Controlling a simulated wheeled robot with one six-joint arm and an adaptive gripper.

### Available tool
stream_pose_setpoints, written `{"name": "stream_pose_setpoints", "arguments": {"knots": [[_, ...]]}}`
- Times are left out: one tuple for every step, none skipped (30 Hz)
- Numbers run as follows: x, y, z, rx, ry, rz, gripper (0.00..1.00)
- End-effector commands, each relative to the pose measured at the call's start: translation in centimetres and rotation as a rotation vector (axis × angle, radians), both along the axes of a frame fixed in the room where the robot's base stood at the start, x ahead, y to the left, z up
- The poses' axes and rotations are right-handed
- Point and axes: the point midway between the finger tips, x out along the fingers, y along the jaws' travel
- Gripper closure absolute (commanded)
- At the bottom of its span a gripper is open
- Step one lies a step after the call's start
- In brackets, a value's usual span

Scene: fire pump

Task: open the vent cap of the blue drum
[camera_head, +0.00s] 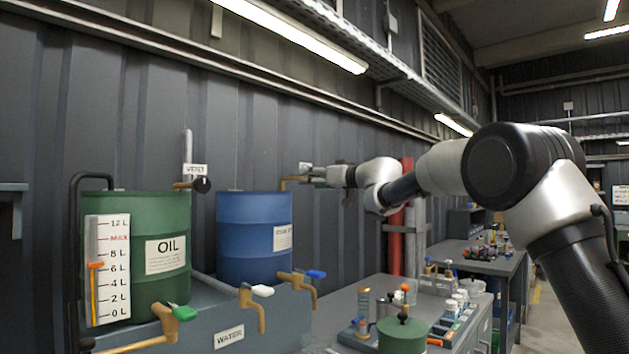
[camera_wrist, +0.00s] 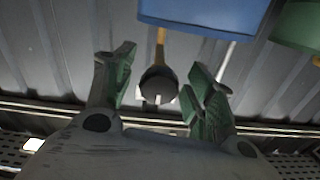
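The blue drum (camera_head: 240,238) stands on a grey bench beside a green drum (camera_head: 165,222). A brass pipe (camera_head: 289,180) rises from its top right and bends toward my gripper (camera_head: 309,174). In the wrist view, the blue drum (camera_wrist: 205,12) is at the top, and its pipe (camera_wrist: 160,48) ends in a dark round vent cap (camera_wrist: 158,82) with pale marks. My gripper (camera_wrist: 165,92) is open, with green-padded fingers on the left and right of the cap. No contact shows. In the head view, the cap is hidden or not distinguishable at my gripper.
The green drum has its own dark vent cap (camera_head: 202,185) and a level gauge (camera_head: 107,270). Brass taps (camera_head: 250,305) stick out in front of the drums. A corrugated wall (camera_head: 130,110) is close behind. A cluttered workbench (camera_head: 365,300) stands to the right.

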Motion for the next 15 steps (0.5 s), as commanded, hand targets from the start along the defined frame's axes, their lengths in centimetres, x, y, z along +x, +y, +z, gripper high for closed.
{"name": "stream_pose_setpoints", "arguments": {"knots": [[-0.01, -0.01, 0.00, 0.000, 0.000, 0.000, 0.52], [-0.01, -0.01, 0.00, 0.000, 0.000, 0.000, 0.58], [-0.01, 0.00, 0.00, 0.000, 0.000, 0.000, 0.65], [-0.01, -0.02, 0.00, 0.000, 0.000, 0.000, 0.71], [-0.01, -0.02, 0.00, 0.000, 0.000, 0.000, 0.76], [-0.02, -0.01, 0.00, 0.000, 0.000, 0.000, 0.83], [-0.01, -0.02, 0.00, 0.000, 0.000, 0.000, 0.89], [-0.01, -0.02, 0.00, 0.000, 0.000, 0.000, 0.92], [-0.03, -0.02, 0.01, 0.000, 0.000, 0.000, 0.92], [-0.02, -0.02, 0.00, 0.000, 0.000, 0.000, 0.91], [-0.02, -0.02, 0.00, -0.001, -0.001, 0.000, 0.91], [-0.02, -0.02, 0.00, -0.001, -0.002, 0.000, 0.91], [-0.02, -0.02, 0.00, -0.002, -0.003, 0.000, 0.91], [-0.02, -0.02, 0.00, -0.005, -0.006, 0.000, 0.91], [-0.02, -0.02, 0.00, -0.008, -0.010, 0.000, 0.91]]}}
